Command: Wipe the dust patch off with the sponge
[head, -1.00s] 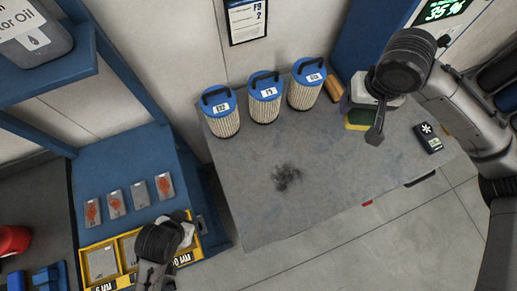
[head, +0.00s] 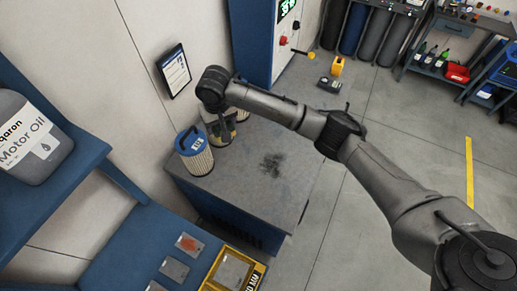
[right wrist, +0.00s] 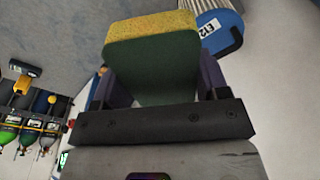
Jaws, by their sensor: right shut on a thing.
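The dust patch (head: 270,163) is a dark smudge on the grey bench top (head: 285,195). My right gripper (head: 222,130) is beside the filters at the back left of the bench, left of and behind the patch. It is shut on the sponge, which has a yellow and a dark green layer. The sponge (right wrist: 155,70) fills the space between the fingers in the right wrist view. In the head view the arm and gripper partly hide it, and its height above the bench is hard to tell. My left gripper is out of view.
A blue-capped filter (head: 195,155) stands at the bench's left edge, close to my right gripper; another behind is mostly hidden. A blue shelf holds a motor oil jug (head: 30,140). A yellow parts tray (head: 235,270) is in front. The bench around the patch is clear.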

